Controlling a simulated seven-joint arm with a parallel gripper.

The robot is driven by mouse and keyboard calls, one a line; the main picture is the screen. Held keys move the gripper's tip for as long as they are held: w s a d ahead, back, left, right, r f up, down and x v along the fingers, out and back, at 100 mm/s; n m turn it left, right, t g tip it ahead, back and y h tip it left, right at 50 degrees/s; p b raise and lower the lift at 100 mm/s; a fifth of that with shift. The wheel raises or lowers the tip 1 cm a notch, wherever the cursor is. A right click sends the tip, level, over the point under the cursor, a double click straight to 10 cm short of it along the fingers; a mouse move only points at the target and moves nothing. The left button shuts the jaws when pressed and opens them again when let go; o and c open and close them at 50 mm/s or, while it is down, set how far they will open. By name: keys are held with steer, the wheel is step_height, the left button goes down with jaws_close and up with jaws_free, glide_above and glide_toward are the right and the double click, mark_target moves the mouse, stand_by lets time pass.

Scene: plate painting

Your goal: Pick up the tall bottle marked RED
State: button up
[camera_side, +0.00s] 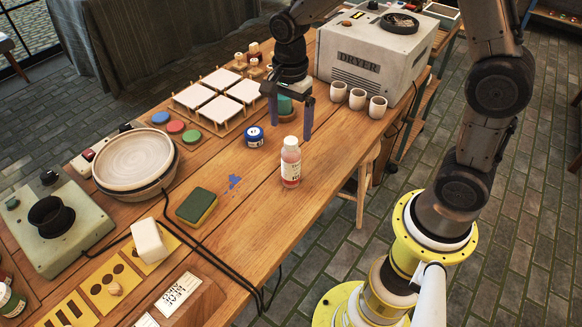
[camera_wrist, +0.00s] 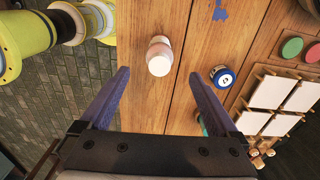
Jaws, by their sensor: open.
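A tall bottle (camera_side: 290,163) with a white cap, a reddish body and a pale label stands upright on the wooden table in the side view. Its label is too small to read. In the wrist view the bottle (camera_wrist: 160,56) appears from above, ahead of the fingers and between their lines. My gripper (camera_side: 290,118) is open and empty above the table, behind the bottle and apart from it. Its two blue fingers also show spread wide in the wrist view (camera_wrist: 165,102).
A short blue jar (camera_side: 254,136) stands left of the bottle, and a teal item (camera_side: 285,106) is behind my fingers. White cups (camera_side: 357,99) and the dryer (camera_side: 375,55) stand at the back right. A sponge (camera_side: 197,206) lies front left. The table right of the bottle is clear.

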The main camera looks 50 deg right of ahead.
mark_target(291, 154)
step_height(291, 154, down, 10)
steer(key=shift+f, duration=0.2)
stand_by(0.3)
steer(key=shift+r, duration=0.1)
jaws_close()
